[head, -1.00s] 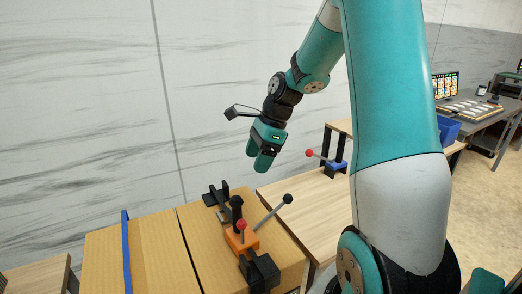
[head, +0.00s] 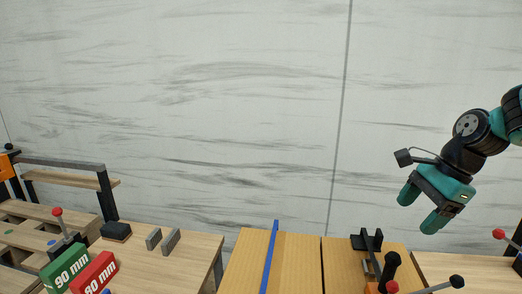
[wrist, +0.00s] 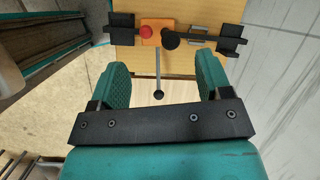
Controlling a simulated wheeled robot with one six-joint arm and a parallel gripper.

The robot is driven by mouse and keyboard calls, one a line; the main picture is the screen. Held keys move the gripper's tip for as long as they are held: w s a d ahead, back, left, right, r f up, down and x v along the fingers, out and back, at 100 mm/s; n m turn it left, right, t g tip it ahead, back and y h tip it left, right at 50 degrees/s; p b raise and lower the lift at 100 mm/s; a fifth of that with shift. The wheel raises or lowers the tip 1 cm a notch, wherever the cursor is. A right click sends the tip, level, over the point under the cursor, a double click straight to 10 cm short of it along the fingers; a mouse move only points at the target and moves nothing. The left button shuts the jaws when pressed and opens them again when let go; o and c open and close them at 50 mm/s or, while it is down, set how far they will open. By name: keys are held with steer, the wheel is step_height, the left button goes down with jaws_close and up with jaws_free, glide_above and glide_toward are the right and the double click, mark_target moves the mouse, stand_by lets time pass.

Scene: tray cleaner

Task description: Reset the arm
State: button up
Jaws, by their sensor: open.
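My gripper (head: 420,208) is at the right of the head view, with its teal fingers pointing down and left. It is open and empty, above the wooden benches and clear of them. In the wrist view, the two teal fingers (wrist: 160,80) are spread apart. Between and beyond them is an orange fixture (wrist: 152,33) with a red knob, a black knob and a grey lever ending in a black ball (wrist: 158,95). Black clamp blocks stand on both sides of it.
A blue strip (head: 269,258) crosses the cardboard-coloured bench top. At the left, a wooden table (head: 170,265) holds green (head: 67,270) and red (head: 95,273) "90 mm" and "80 mm" blocks, a dark block (head: 116,231) and two grey plates (head: 171,241). A marbled wall stands behind.

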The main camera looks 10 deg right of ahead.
steer(key=s+a+r+n+g, duration=0.1)
steer(key=s+a+r+n, duration=0.1)
steer(key=s+a+n, duration=1.6)
steer(key=a+n, duration=0.3)
steer(key=n, duration=0.4)
steer(key=shift+s+r+g, duration=0.2)
steer(key=shift+r+g, duration=0.1)
steer(key=shift+r, duration=0.05)
steer(key=shift+c, duration=0.2)
